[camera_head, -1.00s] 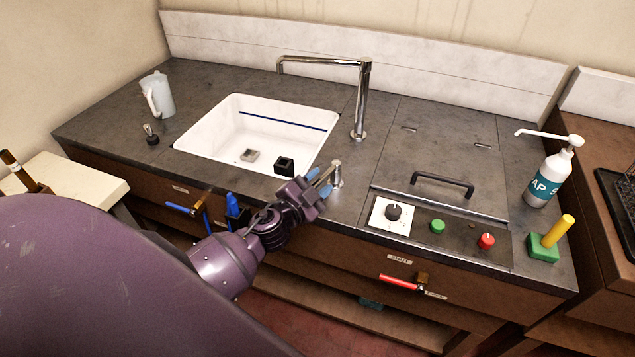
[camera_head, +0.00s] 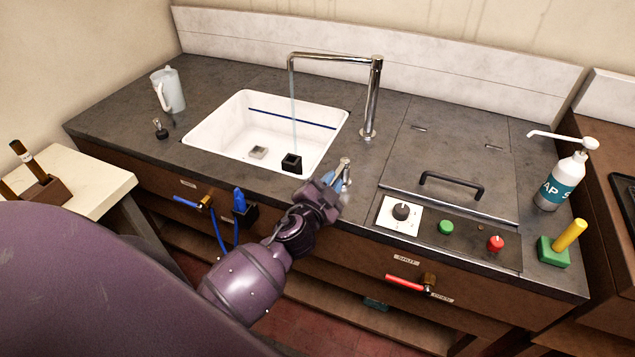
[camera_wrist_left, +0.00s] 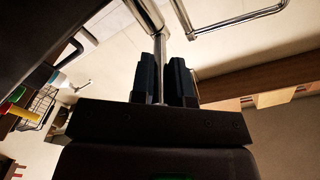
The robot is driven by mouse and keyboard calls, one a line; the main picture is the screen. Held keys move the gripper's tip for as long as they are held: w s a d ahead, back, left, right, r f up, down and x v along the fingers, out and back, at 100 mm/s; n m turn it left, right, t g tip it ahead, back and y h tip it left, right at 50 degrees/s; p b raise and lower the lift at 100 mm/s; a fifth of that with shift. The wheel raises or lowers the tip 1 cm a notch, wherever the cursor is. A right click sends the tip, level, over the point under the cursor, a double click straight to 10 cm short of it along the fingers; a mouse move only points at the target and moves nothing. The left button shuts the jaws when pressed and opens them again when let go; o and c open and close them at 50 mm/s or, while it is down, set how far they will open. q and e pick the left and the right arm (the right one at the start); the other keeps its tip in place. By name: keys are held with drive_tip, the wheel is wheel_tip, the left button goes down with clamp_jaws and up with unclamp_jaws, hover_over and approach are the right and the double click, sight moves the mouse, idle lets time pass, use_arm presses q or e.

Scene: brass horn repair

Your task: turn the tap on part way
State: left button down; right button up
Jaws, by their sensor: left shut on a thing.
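The tap's short metal lever (camera_head: 344,165) stands on the counter to the right of the sink. My left gripper (camera_head: 336,183) is at this lever; in the left wrist view its two dark fingers (camera_wrist_left: 164,80) are shut on the thin metal lever (camera_wrist_left: 159,80). The fingers partly cover the lever. My right gripper is out of view.
A black block (camera_head: 291,163) and a grey drain piece (camera_head: 258,152) are in the sink. A clear jug (camera_head: 170,92) stands at left. A lid with a black handle (camera_head: 451,186) and a knob panel (camera_head: 400,212) lie right of my gripper. A soap bottle (camera_head: 562,180) stands farther right.

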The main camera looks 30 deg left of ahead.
use_arm(q)
drive_tip(key=shift+d+f+n+y+b, duration=0.15)
drive_tip(key=shift+d+n+y+b, duration=0.3)
drive_tip(key=shift+y, duration=0.35)
drive_tip(key=shift+w+d+n+g+y+b, duration=0.15)
drive_tip(key=shift+d+n+g+y+b, duration=0.2)
drive_tip(key=shift+n+y+b, duration=0.45)
drive_tip(key=shift+d+y+b, duration=0.1)
drive_tip(key=shift+y+b, duration=0.3)
drive_tip(key=c, duration=1.1)
unclamp_jaws()
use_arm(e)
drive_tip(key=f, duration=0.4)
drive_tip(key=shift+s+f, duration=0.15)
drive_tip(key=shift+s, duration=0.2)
